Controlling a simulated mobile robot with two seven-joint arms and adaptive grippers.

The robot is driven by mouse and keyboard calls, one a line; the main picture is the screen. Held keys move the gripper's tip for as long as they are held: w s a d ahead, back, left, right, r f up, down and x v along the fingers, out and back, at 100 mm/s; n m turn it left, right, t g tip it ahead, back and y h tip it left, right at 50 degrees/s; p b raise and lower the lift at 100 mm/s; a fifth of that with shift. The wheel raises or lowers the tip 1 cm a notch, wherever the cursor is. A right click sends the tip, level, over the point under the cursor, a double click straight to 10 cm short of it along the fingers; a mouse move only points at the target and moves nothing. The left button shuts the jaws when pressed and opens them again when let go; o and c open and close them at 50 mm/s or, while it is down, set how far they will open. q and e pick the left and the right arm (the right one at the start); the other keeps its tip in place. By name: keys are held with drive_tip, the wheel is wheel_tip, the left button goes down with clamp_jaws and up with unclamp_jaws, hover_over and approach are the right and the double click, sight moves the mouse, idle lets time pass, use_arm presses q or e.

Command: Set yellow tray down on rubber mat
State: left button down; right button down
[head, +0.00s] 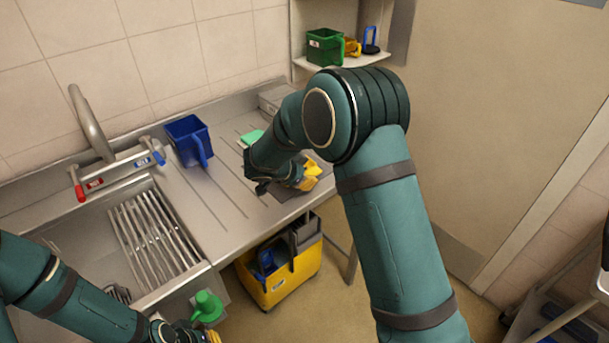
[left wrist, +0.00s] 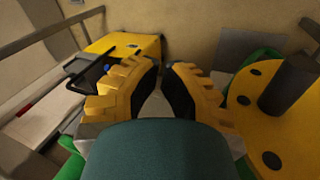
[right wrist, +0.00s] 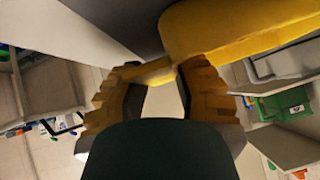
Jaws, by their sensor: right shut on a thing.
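The yellow tray (head: 313,168) is mostly hidden behind my right arm and gripper in the head view. It also shows as a yellow slab at the top of the right wrist view (right wrist: 235,28). My right gripper (head: 303,181) is shut on its edge, over the right end of the steel drainboard. A dark grey patch, seemingly the rubber mat (head: 284,194), shows just below the gripper. I cannot tell whether tray and mat touch. My left gripper (left wrist: 162,72) has its fingers apart with nothing between them, low in front of the sink unit.
A blue jug (head: 188,140) stands on the drainboard left of my right gripper, and a green item (head: 251,137) lies behind it. A yellow mop bucket (head: 280,273) is on the floor below. A shelf (head: 345,60) holds a green container (head: 325,47).

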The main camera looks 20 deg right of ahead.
drive_tip(key=shift+f, duration=0.1)
idle(0.4)
drive_tip(key=c, duration=0.7)
unclamp_jaws()
drive_tip(key=shift+o, duration=0.2)
drive_tip(key=shift+v, duration=4)
drive_tip(key=shift+f, duration=0.1)
